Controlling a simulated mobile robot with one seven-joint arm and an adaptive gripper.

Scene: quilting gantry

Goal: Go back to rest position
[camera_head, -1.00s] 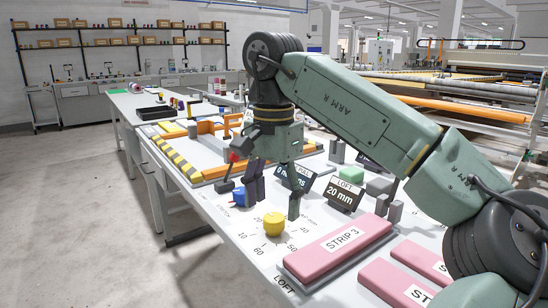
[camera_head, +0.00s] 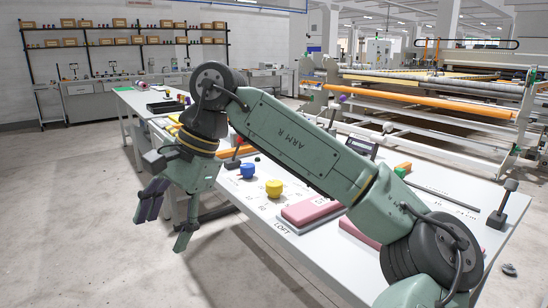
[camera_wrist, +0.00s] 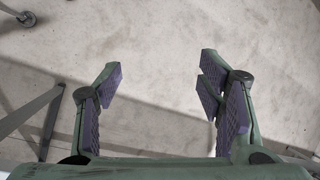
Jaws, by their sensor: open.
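My gripper (camera_head: 166,218) hangs at the end of my bent arm, left of the long white table's (camera_head: 268,236) front edge and over the concrete floor. Its fingers point down. In the wrist view, my gripper (camera_wrist: 162,88) shows purple pads spread wide, with only grey floor (camera_wrist: 165,50) between them. It is open and empty. My arm hides part of the table top.
Table legs show at the wrist view's left. The floor at left is clear.

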